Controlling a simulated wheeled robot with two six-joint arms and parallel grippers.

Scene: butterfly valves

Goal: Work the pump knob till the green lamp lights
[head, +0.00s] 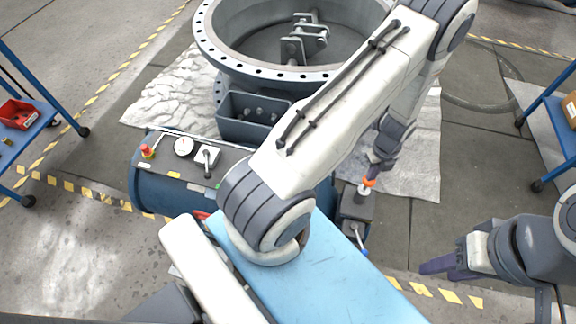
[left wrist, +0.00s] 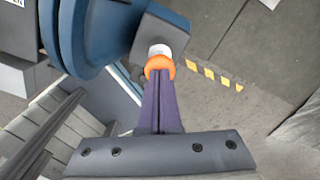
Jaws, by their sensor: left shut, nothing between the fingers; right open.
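An orange knob (head: 369,182) on a short white stem stands on a small dark grey box (head: 357,204) at the right end of the blue tank. It also shows in the left wrist view (left wrist: 160,66). My left gripper (head: 376,166) is shut and empty, pointing down at the knob. In the left wrist view its closed purple fingers (left wrist: 160,82) end right at the knob; I cannot tell whether they press on it. My right gripper (head: 440,265) is open and empty at the lower right, away from the knob. I see no green lamp; my left arm hides part of the tank top.
The blue tank (head: 150,190) carries a panel with a round gauge (head: 184,146), a red button (head: 147,151) and a white box with a lever (head: 207,157). A large flanged valve (head: 222,62) stands behind. Blue carts flank the scene. Floor between knob and right gripper looks clear.

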